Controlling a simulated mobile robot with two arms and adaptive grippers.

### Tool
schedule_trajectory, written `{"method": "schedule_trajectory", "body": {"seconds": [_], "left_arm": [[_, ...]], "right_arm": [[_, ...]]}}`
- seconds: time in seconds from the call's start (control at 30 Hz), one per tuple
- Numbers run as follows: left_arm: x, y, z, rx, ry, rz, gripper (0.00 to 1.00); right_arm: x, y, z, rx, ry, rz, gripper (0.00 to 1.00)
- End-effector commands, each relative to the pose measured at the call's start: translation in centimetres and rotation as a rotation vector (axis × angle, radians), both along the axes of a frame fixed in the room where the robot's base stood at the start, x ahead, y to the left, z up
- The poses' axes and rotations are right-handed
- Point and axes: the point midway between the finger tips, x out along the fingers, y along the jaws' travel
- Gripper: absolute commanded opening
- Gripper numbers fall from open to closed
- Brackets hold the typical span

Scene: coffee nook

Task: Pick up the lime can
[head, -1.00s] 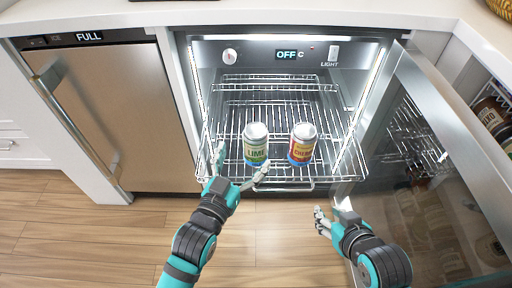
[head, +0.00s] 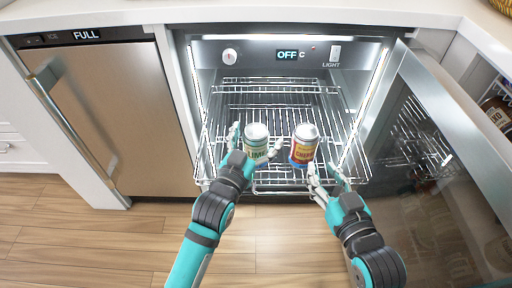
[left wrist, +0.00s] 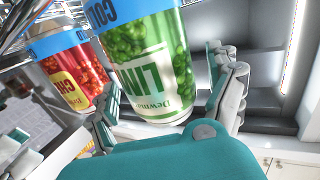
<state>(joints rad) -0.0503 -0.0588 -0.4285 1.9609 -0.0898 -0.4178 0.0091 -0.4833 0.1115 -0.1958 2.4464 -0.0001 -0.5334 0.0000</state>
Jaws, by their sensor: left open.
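The lime can (head: 257,133), with a green and white label, stands on the pulled-out wire rack of the open fridge. My left gripper (head: 257,143) is open at the can's near side, with a finger on each side of it and partly hiding it. In the left wrist view the lime can (left wrist: 155,60) appears between the two spread fingers. I cannot tell whether they touch it. My right gripper (head: 328,175) is open and empty at the rack's front right, below the cherry can.
A red and yellow cherry can (head: 304,145) stands close to the right of the lime can. The wire rack (head: 270,88) is bare behind the cans. The open fridge door (head: 430,200) bounds the right side. A closed appliance marked FULL (head: 115,115) is at the left.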

Motion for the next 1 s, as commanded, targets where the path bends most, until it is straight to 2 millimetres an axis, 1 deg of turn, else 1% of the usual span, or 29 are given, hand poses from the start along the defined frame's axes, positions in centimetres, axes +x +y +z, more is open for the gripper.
{"method": "schedule_trajectory", "body": {"seconds": [0.13, 0.7, 0.73, 1.0], "left_arm": [[-0.02, 0.01, 0.02, 0.000, 0.000, 0.000, 0.88], [-0.05, 0.02, 0.01, 0.000, 0.000, 0.000, 0.14], [-0.03, 0.01, 0.20, -0.002, -0.004, 0.000, 0.12], [-0.03, 0.02, 0.27, -0.002, -0.004, 0.000, 0.12]], "right_arm": [[0.00, 0.00, 0.00, 0.000, 0.001, 0.000, 0.33], [-0.01, -0.03, -0.07, -0.001, 0.004, -0.001, 0.33], [-0.01, -0.03, -0.05, -0.001, 0.004, -0.001, 0.33], [-0.02, -0.05, -0.05, -0.001, 0.006, -0.001, 0.33]]}}
